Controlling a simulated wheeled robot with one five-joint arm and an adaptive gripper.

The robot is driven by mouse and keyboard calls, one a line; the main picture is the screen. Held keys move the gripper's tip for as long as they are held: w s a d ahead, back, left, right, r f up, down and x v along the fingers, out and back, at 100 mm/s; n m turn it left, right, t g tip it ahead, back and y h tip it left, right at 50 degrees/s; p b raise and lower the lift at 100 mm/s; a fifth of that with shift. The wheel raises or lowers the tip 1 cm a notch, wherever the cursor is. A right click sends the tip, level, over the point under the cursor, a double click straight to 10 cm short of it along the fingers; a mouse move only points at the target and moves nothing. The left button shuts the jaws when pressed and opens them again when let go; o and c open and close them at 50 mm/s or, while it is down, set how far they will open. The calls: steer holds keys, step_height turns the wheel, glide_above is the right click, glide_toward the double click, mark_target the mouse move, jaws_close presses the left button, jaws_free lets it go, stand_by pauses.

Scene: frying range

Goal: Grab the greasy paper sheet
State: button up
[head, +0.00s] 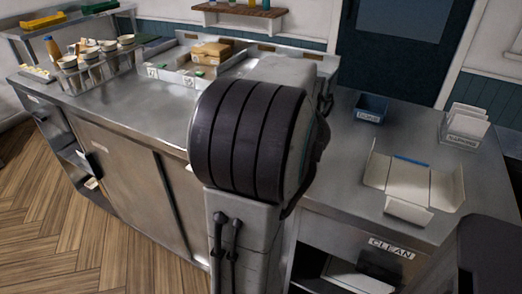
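I cannot pick out a sheet that is clearly greasy paper. A cream, folded-open sheet or carton (412,180) lies on the right part of the steel counter, its flaps spread and a blue strip at its back edge. A labelled holder (460,139) with upright white sheets (470,117) stands behind it to the right. A pale flat thing (357,283) shows in the opening under the counter, below the "CLEAN" label. My arm fills the middle of the view and hides part of the counter. My gripper's fingers do not show.
A small dark blue bin (371,107) stands at the counter's back right. Brown cartons (212,50) sit in a steel tray unit at the back. Several cups (68,63) stand in a rack at the left. The left counter's front stretch (125,105) is bare.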

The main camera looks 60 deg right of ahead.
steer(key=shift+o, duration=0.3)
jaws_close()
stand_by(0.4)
